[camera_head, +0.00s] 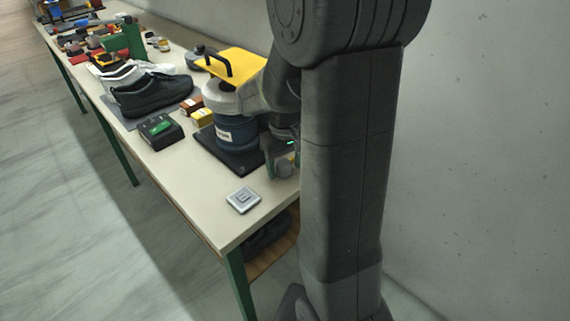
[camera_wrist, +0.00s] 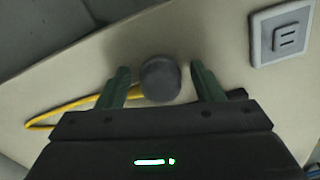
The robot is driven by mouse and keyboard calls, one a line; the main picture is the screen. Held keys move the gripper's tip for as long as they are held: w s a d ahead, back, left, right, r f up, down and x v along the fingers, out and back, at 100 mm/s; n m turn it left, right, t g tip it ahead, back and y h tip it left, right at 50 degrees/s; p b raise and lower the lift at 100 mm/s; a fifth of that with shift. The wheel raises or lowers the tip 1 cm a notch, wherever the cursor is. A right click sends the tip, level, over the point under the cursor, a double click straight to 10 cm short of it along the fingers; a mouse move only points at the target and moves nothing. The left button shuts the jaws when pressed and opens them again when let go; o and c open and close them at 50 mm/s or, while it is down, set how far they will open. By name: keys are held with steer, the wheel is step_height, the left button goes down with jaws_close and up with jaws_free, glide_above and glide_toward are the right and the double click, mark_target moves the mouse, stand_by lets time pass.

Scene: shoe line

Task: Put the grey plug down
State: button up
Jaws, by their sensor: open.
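The grey plug (camera_wrist: 160,78) is a short dark grey round piece on the pale table top. In the wrist view it lies between the two green fingers of my gripper (camera_wrist: 162,86), with a gap on each side. In the head view the plug (camera_head: 284,168) shows at the gripper's fingers, near the right edge of the table. My gripper (camera_head: 281,160) is open and low over the table, partly hidden by my arm. Whether the plug's underside rests fully on the table is hard to see.
A light grey square socket plate (camera_head: 243,200) lies near the table's front corner. A blue machine with a yellow top (camera_head: 236,130) stands on a black base behind it. A yellow cord (camera_wrist: 70,108) runs left of the plug. Black shoes (camera_head: 150,94) and a green-button box (camera_head: 160,130) stand further left.

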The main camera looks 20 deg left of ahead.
mark_target(285, 163)
step_height(285, 163, up, 12)
steer(key=p, duration=0.1)
stand_by(0.5)
steer(key=shift+f+b, duration=0.45)
steer(key=shift+f, duration=4.1)
